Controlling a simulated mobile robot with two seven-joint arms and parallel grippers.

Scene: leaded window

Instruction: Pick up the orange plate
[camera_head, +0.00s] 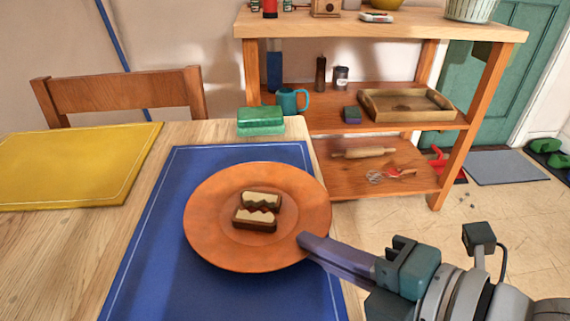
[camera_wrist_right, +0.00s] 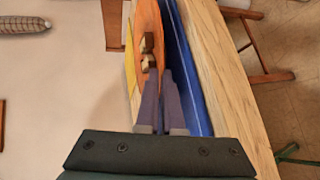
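The orange plate (camera_head: 208,215) is over the blue placemat (camera_head: 140,268) on the wooden table. Two brown-and-cream cake pieces (camera_head: 261,200) (camera_head: 255,219) lie near its middle. My right gripper (camera_head: 306,241) is at the plate's near right rim. In the right wrist view, the two fingers (camera_wrist_right: 161,78) are close together with the rim of the plate (camera_wrist_right: 148,22) between them. I cannot tell whether the plate rests on the mat or is slightly above it. My left gripper is not in view.
A yellow placemat (camera_head: 75,163) lies on the left, with a wooden chair (camera_head: 125,92) behind the table. A green box (camera_head: 260,121) stands past the blue mat. A wooden shelf (camera_head: 385,28) holds a teal mug (camera_head: 291,101) and a tray (camera_head: 408,105). Floor is open at right.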

